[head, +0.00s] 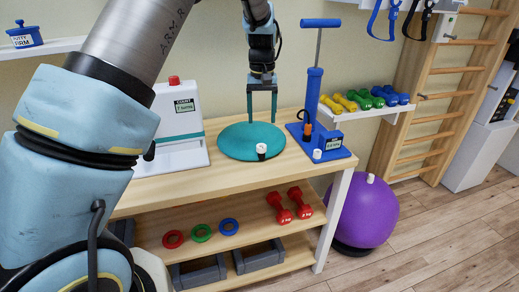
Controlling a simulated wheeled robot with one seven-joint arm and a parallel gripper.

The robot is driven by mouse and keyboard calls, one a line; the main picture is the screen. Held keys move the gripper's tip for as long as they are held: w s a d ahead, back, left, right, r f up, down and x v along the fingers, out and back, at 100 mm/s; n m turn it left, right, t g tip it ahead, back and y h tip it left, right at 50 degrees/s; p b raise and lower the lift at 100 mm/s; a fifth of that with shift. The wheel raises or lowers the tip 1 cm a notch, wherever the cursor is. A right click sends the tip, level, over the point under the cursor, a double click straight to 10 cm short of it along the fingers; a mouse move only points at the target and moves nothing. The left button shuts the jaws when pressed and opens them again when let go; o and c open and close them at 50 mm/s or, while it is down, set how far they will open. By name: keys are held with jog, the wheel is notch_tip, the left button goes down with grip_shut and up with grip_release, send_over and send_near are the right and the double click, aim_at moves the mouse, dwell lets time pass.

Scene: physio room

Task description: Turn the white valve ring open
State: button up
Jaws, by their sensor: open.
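A small white valve ring with a dark part under it (262,149) shows at the front edge of a round teal cushion (236,139). The cushion lies on the wooden bench (190,182). My gripper (262,118) points down over the cushion, with its two fingers apart and nothing between them. In the picture the fingertips are above the white ring and do not touch it. Whether they touch the cushion behind it is hard to tell. How far the ring is turned is too small to tell.
A blue upright pump (314,95) with a white cap on its base stands close right of the cushion. A white device with a red knob (178,125) stands left. A shelf with several coloured dumbbells (370,98) is behind right. A purple ball (363,213) is on the floor.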

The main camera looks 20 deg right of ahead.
aim_at(261, 148)
notch_tip(261, 148, down, 10)
jog(key=p, duration=0.2)
jog(key=shift+f+p, duration=0.15)
jog(key=shift+p, duration=0.2)
grip_shut()
dwell(0.4)
